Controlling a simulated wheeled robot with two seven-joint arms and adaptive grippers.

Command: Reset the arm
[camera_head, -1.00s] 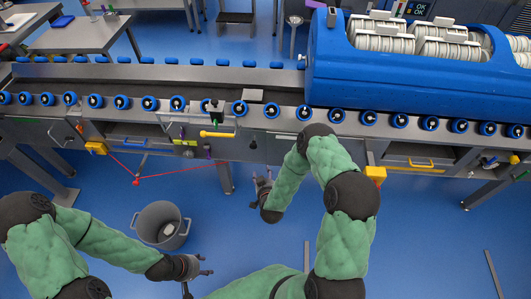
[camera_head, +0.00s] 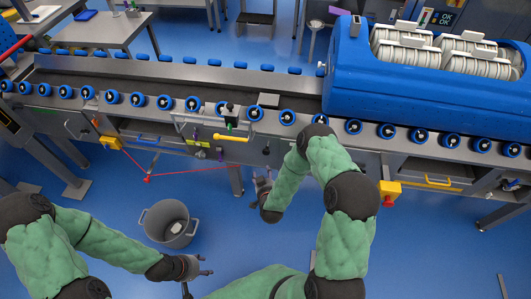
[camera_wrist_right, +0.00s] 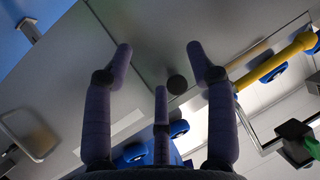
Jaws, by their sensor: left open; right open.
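My left arm comes in from the left in the head view, bent, with its left gripper (camera_head: 206,273) open and empty low over the floor. My right arm is bent with its elbow high, and its right gripper (camera_head: 262,178) hangs in front of the conveyor's front panel. In the right wrist view the right gripper's fingers (camera_wrist_right: 160,65) are spread apart with nothing between them. Beyond them are a grey panel and a dark round knob (camera_wrist_right: 177,84).
The roller conveyor (camera_head: 180,72) with blue rollers runs across ahead. A blue tub carrier (camera_head: 420,92) with stacked white plates sits on its right part. A grey bucket (camera_head: 168,223) stands on the floor near my left arm. A yellow handle (camera_head: 232,138) sticks out from the conveyor front.

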